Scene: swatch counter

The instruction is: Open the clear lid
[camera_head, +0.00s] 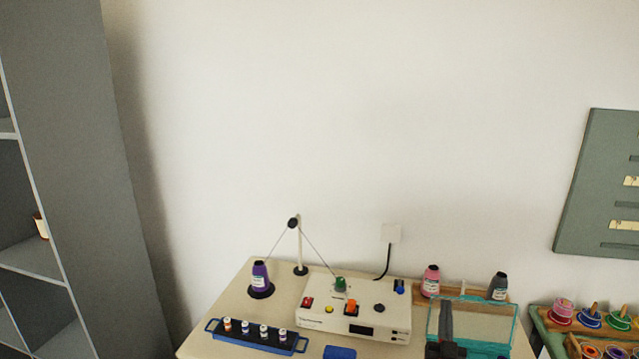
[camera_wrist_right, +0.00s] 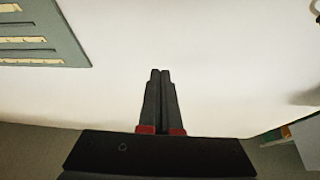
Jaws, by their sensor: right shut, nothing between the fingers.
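The clear lid (camera_head: 485,325) shows at the right end of the counter as a see-through panel with teal edges, on a clear box. From this angle I cannot tell whether it is fully down. My right gripper (camera_head: 446,303) appears in front of the lid's left part and hides some of it; I cannot tell whether they touch. In the right wrist view, its two dark fingers (camera_wrist_right: 160,73) are pressed together with nothing between them. My left gripper is not in view.
A white machine (camera_head: 350,322) with buttons stands left of the box. A blue tray (camera_head: 245,343) of small spools is at the front left, a purple thread cone (camera_head: 260,277) behind it. Pink (camera_head: 431,284) and grey (camera_head: 498,288) cones stand behind the box. A spool rack (camera_head: 543,318) is at right.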

